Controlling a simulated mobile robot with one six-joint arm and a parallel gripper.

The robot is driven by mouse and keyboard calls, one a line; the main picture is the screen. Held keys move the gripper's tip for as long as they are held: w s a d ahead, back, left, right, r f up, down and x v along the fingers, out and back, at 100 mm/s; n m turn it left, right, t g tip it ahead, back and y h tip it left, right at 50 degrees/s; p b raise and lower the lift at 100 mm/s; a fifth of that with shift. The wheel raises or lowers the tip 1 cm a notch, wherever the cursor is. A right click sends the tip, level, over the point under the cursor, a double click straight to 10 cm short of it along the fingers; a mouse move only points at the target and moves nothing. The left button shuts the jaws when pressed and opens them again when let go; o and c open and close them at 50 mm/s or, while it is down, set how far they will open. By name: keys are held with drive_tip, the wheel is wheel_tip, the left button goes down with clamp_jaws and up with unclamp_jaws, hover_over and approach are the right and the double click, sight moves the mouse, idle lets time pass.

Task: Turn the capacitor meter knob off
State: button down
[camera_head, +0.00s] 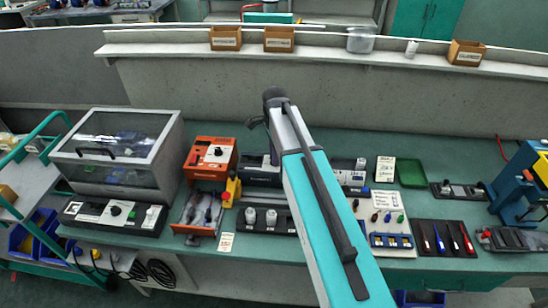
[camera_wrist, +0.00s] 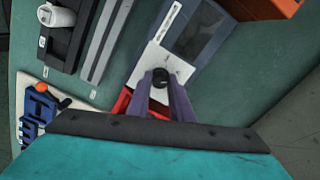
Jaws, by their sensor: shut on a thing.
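The capacitor meter (camera_wrist: 198,32) shows in the wrist view as a dark grey unit with a screen and a white panel (camera_wrist: 146,72). Its round black knob (camera_wrist: 160,76) stands on the white panel. My gripper (camera_wrist: 161,82) has its two purple fingers on either side of the knob, shut on it. The knob's pointer direction is too small to tell. In the head view my arm covers the gripper and the knob; a dark unit that seems to be the meter (camera_head: 261,171) shows left of my arm.
An orange box (camera_head: 211,157) stands left of the meter. A black tray with white-capped items (camera_head: 266,229) lies in front of it. A red part (camera_wrist: 122,101) is close beside my fingers. Screwdrivers on a dark mat (camera_head: 447,239) and a green tray (camera_head: 411,173) lie to the right.

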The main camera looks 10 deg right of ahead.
drive_tip(key=n, duration=0.5)
drive_tip(key=shift+w+b, duration=0.15)
drive_tip(key=shift+b, duration=0.2)
drive_tip(key=n, duration=0.5)
drive_tip(key=shift+r, duration=0.1)
drive_tip(key=shift+n, duration=0.3)
drive_tip(key=c, duration=1.6)
unclamp_jaws()
drive_tip(key=shift+r+p, duration=4.05)
drive_tip(key=shift+r, duration=2.8)
drive_tip(key=shift+f, duration=0.1)
